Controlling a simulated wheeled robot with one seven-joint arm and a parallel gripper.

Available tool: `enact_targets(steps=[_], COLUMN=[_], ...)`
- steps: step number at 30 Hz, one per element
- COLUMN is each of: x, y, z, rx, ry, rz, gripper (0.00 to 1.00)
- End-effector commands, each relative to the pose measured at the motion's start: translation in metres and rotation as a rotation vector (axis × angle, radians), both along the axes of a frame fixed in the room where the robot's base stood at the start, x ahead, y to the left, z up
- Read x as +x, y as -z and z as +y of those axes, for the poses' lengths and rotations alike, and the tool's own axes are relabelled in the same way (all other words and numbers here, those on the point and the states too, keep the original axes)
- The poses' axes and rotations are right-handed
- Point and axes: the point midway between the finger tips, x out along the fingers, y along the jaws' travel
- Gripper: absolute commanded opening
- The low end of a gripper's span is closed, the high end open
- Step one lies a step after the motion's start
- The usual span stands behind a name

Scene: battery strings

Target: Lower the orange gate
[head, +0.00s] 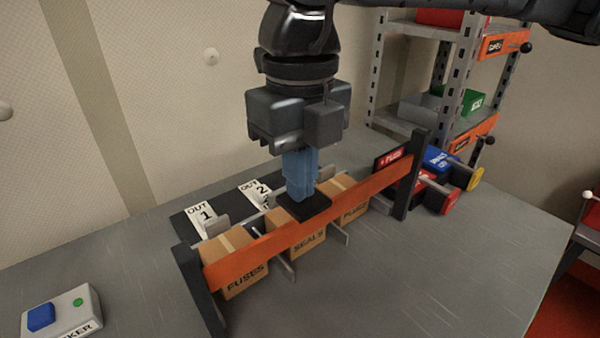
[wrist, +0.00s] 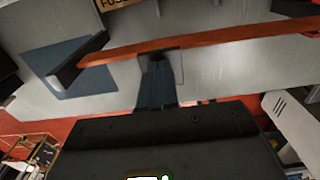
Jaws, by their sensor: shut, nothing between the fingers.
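The orange gate (head: 350,203) is a long bar between two dark posts. It runs across the front of the cardboard boxes, near the tops of the posts. In the wrist view the gate (wrist: 215,41) crosses the upper part of the picture. My gripper (head: 305,203) points down at the middle of the bar, its blue fingers together and empty. Its dark tips overlap the bar's top edge in the head view; I cannot tell whether they touch it. In the wrist view the fingertips (wrist: 158,58) end right at the bar.
Boxes marked FUSES (head: 245,280), SEALS (head: 308,243) and PLUGS (head: 353,214) stand behind the bar. A box with a blue button (head: 40,317) sits at the front left. Blue, red and yellow bins (head: 437,197) and a metal shelf (head: 410,118) stand right. The front table (head: 400,285) is clear.

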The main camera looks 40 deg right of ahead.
Motion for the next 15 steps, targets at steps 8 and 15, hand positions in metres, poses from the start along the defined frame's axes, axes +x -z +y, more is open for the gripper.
enact_targets(steps=[8, 15], x=[0.0, 0.0], y=[0.037, 0.063], z=[0.0, 0.0], rx=[-0.001, -0.002], ry=[0.0, 0.0], rz=[-0.001, 0.0], gripper=[0.0, 0.0])
